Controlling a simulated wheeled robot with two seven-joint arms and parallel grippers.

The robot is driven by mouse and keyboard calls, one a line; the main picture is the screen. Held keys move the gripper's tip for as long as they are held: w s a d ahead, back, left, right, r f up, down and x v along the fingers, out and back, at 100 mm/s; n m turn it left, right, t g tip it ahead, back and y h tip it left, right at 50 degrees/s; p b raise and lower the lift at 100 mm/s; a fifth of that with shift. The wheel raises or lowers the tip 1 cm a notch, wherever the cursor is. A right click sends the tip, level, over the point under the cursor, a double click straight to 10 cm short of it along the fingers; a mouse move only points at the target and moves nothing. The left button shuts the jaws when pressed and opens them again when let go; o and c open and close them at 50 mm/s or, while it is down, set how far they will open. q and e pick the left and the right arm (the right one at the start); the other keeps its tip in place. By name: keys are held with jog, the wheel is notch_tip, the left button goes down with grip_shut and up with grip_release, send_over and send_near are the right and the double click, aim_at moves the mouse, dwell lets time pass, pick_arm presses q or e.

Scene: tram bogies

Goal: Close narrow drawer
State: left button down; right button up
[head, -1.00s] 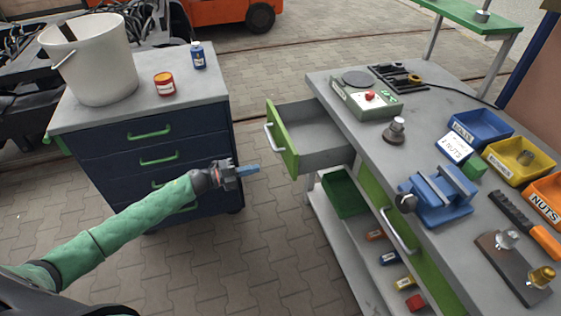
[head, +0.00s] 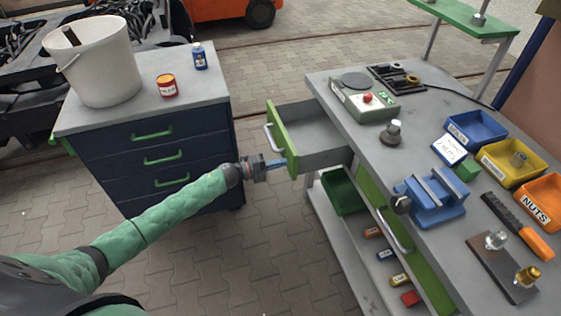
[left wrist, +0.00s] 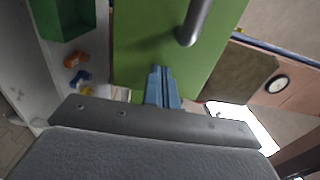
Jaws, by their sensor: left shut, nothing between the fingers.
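The narrow drawer (head: 283,140) is pulled out from the left side of the grey workbench. It has a green front with a silver bar handle (head: 272,137). My left gripper (head: 283,163) is shut and empty, its blue fingertips at the lower part of the green front, below the handle. In the left wrist view the shut fingers (left wrist: 162,88) point at the green front (left wrist: 150,35), with the handle (left wrist: 195,22) above and to their right. I cannot tell whether the tips touch the front. My right gripper is not in view.
A blue cabinet (head: 158,160) with a white bucket (head: 103,62) stands on the left. Under the bench are a green bin (head: 343,193) and a second green drawer front (head: 420,262), which looks shut. A blue vise (head: 432,199) is on the bench. Paving between cabinet and bench is free.

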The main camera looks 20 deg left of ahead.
aim_at(339, 148)
pick_arm(q)
jog(key=shift+w+d, duration=0.1)
jog(key=shift+d, duration=0.15)
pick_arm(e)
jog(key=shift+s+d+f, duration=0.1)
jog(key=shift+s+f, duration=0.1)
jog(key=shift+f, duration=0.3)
